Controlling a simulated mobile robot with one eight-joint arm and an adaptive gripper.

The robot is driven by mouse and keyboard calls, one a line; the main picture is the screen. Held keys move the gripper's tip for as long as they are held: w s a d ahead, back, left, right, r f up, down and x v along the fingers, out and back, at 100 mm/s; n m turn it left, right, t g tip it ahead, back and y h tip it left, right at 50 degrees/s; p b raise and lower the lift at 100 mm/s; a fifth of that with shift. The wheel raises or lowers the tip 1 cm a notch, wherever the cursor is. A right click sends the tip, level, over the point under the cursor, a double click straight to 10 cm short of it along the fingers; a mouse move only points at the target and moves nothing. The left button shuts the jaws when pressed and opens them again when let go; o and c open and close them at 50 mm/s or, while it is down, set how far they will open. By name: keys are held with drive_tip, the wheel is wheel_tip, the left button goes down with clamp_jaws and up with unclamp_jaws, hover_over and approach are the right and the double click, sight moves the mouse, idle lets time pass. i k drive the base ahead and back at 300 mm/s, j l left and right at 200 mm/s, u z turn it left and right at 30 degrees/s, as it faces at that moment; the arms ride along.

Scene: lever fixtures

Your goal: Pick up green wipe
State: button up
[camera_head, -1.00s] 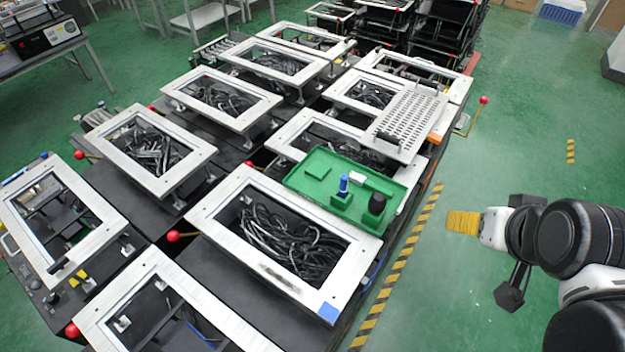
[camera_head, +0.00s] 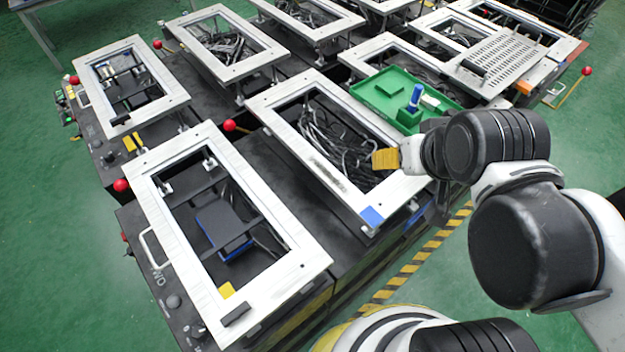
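A flat green square, which looks like the green wipe (camera_head: 390,88), lies on the left part of a green tray (camera_head: 366,97). A blue upright item (camera_head: 415,97) stands on a green block in the tray, with a small white item (camera_head: 430,101) beside it. My gripper (camera_head: 385,159), with a ribbed yellow end, is in front of the tray and apart from the wipe. It appears over the right side of a white frame. Its fingers cannot be told apart, so open or shut is unclear. My arm hides the tray's near right part.
White rectangular frames (camera_head: 270,105) stand raised on dark benches, with black cables (camera_head: 335,140) inside one. A perforated metal plate (camera_head: 500,62) lies right of the tray. Red ball levers (camera_head: 229,125) stick up between benches. Green floor (camera_head: 590,130) is open on the right.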

sight(388, 87)
drive_tip(key=i+l+u, duration=0.15)
drive_tip(key=l, duration=0.3)
drive_tip(key=i+l+u, duration=0.1)
drive_tip(key=l, duration=0.35)
drive_tip(key=i+l+u, duration=0.15)
drive_tip(key=l, duration=0.35)
drive_tip(key=i+l+u, duration=0.1)
drive_tip(key=l, duration=0.35)
drive_tip(key=i+l+u, duration=0.15)
drive_tip(key=l, duration=0.35)
